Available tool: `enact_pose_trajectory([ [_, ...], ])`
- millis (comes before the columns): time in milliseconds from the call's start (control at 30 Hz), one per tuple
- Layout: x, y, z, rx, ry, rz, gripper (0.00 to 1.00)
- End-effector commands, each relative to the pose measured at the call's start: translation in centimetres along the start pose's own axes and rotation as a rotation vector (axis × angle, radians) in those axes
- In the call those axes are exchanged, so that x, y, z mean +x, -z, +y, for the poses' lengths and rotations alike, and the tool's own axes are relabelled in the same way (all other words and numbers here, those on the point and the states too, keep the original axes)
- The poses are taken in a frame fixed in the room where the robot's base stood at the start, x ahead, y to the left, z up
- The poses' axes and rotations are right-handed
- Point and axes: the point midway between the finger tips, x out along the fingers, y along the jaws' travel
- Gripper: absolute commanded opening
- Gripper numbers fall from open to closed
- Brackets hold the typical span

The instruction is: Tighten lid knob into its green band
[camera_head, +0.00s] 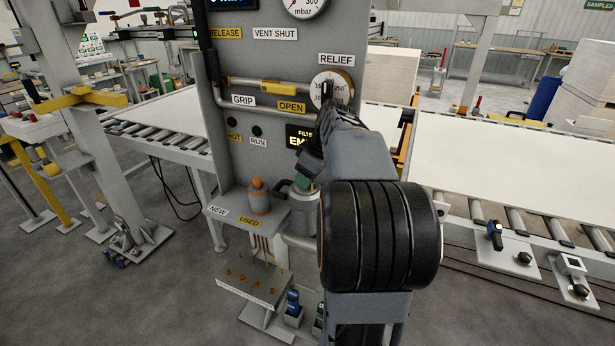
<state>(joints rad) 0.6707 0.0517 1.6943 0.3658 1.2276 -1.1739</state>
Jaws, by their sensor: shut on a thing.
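The grey filter pot (304,215) stands at the front of the grey panel, partly behind my arm. Its lid area shows a greenish patch (302,184) just under my gripper. My gripper (304,174) points down at the top of the pot and is shut on what seems to be the lid knob. The knob is mostly hidden by my gripper and wrist. I cannot make out the knob's pointer or where it stands against the green band.
An orange-topped part (259,197) stands on the shelf (232,222) left of the pot. A yellow-handled pipe (278,88) and the RELIEF dial (331,90) are above. A small pegged table (254,284) stands below. White conveyor beds (490,165) lie right and left.

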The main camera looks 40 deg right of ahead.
Motion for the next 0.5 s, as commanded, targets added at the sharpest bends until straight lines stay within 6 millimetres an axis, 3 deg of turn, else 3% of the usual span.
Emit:
enact_pose_trajectory([
  [100,-0.02,0.0,0.01,0.0,-0.001,0.0,0.18],
  [233,0.1,-0.04,-0.03,0.03,-0.015,0.001,0.18],
  [500,0.15,-0.02,-0.23,0.294,-0.126,0.002,0.18],
])
